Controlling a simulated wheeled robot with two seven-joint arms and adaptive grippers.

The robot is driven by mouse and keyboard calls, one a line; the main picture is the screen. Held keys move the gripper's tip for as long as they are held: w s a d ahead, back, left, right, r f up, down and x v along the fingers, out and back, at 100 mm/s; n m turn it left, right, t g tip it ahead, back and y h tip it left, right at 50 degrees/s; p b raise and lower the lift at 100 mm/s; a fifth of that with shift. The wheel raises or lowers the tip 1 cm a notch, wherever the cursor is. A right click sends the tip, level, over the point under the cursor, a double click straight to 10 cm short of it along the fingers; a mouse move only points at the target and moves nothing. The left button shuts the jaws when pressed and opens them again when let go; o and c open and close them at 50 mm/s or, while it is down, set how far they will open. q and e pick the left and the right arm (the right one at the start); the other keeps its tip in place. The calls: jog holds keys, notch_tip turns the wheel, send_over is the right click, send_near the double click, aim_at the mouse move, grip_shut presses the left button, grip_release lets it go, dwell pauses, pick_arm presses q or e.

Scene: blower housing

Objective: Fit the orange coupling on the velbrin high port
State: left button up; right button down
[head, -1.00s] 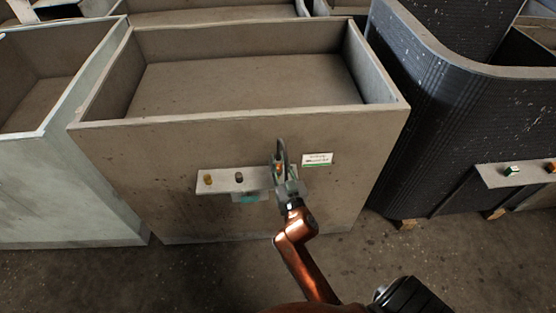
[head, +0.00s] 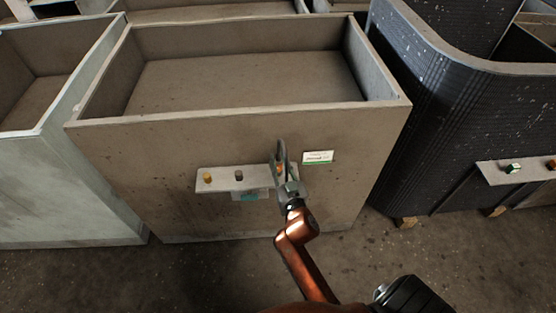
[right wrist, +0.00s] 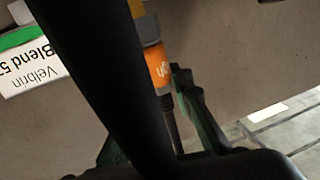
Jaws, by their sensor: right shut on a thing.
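My right gripper (head: 284,172) is shut on the coupling at the right end of the grey port ledge (head: 222,181). My left gripper is out of view.
The ledge juts from the brown bin (head: 150,150) and carries a yellow port (head: 208,177) and a dark port (head: 239,175). A teal tag (head: 249,197) hangs below. A black ribbed bin (head: 430,130) with its own ledge (head: 530,172) stands right. A pale bin (head: 60,190) stands left.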

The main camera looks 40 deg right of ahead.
jog(key=shift+f+b, duration=0.5)
jog(key=shift+f, duration=0.3)
jog(key=c, duration=1.6)
grip_release()
jog(key=shift+r, duration=0.1)
notch_tip(320, 180, up, 10)
jog(key=shift+f, duration=0.1)
